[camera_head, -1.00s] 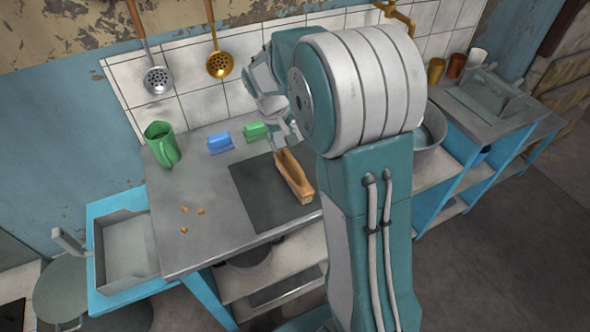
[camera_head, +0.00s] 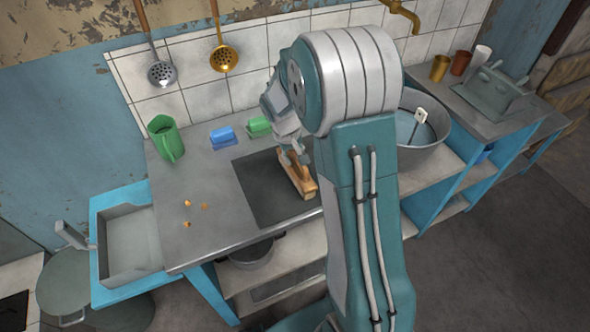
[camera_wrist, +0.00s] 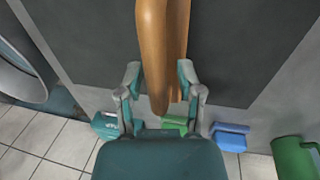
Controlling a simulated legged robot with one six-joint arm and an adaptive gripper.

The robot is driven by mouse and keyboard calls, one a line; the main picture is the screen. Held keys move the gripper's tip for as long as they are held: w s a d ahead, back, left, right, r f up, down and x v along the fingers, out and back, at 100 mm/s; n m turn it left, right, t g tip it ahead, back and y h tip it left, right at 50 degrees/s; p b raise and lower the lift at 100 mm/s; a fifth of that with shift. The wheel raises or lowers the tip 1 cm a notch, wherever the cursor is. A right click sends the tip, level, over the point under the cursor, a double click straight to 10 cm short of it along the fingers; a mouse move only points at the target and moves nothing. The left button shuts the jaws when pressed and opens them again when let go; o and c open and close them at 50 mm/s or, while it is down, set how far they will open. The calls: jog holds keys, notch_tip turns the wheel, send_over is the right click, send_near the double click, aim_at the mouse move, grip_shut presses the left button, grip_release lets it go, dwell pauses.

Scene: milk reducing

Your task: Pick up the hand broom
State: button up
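The hand broom (camera_head: 300,180) is a tan wooden brush lying on a dark mat (camera_head: 262,205) on the counter. In the head view my gripper (camera_head: 295,158) is low over the broom's far end, partly hidden by my arm. In the wrist view the broom's wooden body (camera_wrist: 160,45) runs between the two fingers of my gripper (camera_wrist: 160,75). The fingers are apart, one on each side of it, with a visible gap on the left side. The right finger is very close to the wood; contact cannot be told.
Blue (camera_head: 222,137) and green (camera_head: 258,126) blocks and a green jug (camera_head: 166,138) stand along the back wall. Orange crumbs (camera_head: 187,203) lie on the counter left of the mat. A basin (camera_head: 430,155) is at the right.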

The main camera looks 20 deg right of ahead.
jog(key=shift+d, duration=0.15)
grip_shut()
